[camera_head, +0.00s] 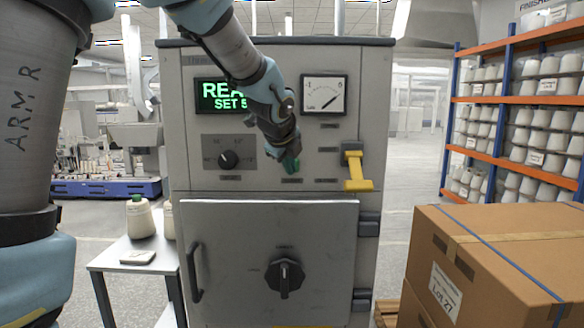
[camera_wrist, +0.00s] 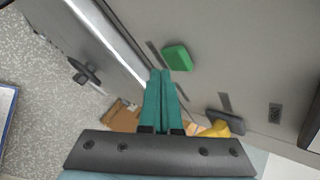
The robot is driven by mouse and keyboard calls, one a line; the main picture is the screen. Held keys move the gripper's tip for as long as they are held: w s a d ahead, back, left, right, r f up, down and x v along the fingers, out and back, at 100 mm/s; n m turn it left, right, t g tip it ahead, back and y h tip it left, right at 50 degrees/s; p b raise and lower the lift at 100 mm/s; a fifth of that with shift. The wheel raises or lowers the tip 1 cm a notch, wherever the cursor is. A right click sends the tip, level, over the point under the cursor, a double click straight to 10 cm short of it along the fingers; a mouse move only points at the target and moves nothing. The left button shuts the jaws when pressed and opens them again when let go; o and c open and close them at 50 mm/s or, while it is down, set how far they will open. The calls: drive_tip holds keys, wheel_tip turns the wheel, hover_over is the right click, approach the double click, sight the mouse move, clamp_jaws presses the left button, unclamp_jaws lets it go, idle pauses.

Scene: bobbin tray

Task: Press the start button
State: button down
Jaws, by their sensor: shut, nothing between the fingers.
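The start button is the green square button (camera_wrist: 177,58) on the grey machine's panel in the wrist view. My gripper (camera_wrist: 160,72) is shut and empty, its two teal fingers side by side. Their tips appear just short of the button's edge and a little to its left in that view; I cannot tell whether they touch it. In the head view my gripper (camera_head: 291,166) is at the panel between the black dial and the yellow lever, and it hides the button there.
The machine (camera_head: 270,190) has a lit green display (camera_head: 222,95), a gauge (camera_head: 323,95), a black dial (camera_head: 229,159) and a yellow lever (camera_head: 356,172). Its door (camera_head: 240,240) below is shut. Cartons (camera_head: 500,250) stand at right, a small table (camera_head: 130,255) at left.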

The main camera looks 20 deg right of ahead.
drive_tip(key=shift+w, duration=0.1)
drive_tip(key=shift+w+d+p, duration=0.2)
drive_tip(key=shift+w+p, duration=0.1)
drive_tip(key=shift+p, duration=0.1)
drive_tip(key=shift+w+d+p, duration=0.2)
drive_tip(key=shift+w+p, duration=0.15)
drive_tip(key=shift+w, duration=0.1)
idle(0.6)
idle(0.4)
drive_tip(key=shift+s+a+b, duration=0.4)
drive_tip(key=shift+s, duration=0.45)
drive_tip(key=shift+s, duration=0.1)
drive_tip(key=s, duration=0.1)
drive_tip(key=s+a+b, duration=0.1)
drive_tip(key=s, duration=0.1)
drive_tip(key=s+a+b, duration=0.1)
drive_tip(key=shift+s, duration=0.15)
